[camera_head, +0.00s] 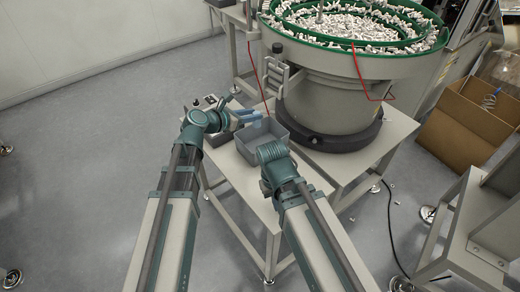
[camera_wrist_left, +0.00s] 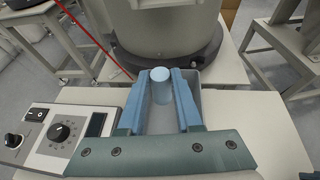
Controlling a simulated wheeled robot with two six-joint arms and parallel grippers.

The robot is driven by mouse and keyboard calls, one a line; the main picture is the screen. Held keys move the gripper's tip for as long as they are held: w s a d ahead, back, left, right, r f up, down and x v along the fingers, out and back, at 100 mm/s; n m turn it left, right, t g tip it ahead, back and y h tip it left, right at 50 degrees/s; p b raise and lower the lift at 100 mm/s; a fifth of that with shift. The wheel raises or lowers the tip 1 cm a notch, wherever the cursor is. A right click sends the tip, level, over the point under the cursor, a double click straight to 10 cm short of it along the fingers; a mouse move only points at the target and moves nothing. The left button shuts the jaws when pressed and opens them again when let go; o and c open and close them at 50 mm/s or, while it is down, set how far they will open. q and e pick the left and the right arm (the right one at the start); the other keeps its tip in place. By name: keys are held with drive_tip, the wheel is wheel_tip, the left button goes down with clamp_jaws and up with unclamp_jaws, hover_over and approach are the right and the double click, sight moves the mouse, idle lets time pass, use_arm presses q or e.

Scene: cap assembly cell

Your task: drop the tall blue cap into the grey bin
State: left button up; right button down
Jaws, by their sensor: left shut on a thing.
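The tall blue cap (camera_wrist_left: 160,84) is upright between the two blue fingers of my left gripper (camera_wrist_left: 162,88) in the left wrist view. The fingers are shut on it. In the head view my left gripper (camera_head: 246,117) is at the far left side of the grey bin (camera_head: 246,152), at about its rim. The cap is too small there to tell from the fingers. The bin is open on top and stands on the small table; its grey walls show partly behind the fingers in the wrist view. My right arm's wrist covers the bin's near right corner; its gripper fingers are hidden.
A large bowl feeder (camera_head: 340,75) with a green rim, full of white parts, stands just behind the bin. A control box (camera_wrist_left: 62,132) with a dial lies left of the fingers. A cardboard box (camera_head: 465,125) is at the right. The near table top (camera_head: 240,185) is clear.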

use_arm(q)
drive_tip(key=o, duration=1)
drive_tip(key=shift+c, duration=0.2)
drive_tip(key=p+v, duration=0.5)
drive_tip(key=v, duration=0.8)
drive_tip(key=shift+s+a, duration=0.25)
drive_tip(key=shift+a, duration=0.1)
use_arm(e)
drive_tip(key=shift+r, duration=2.6)
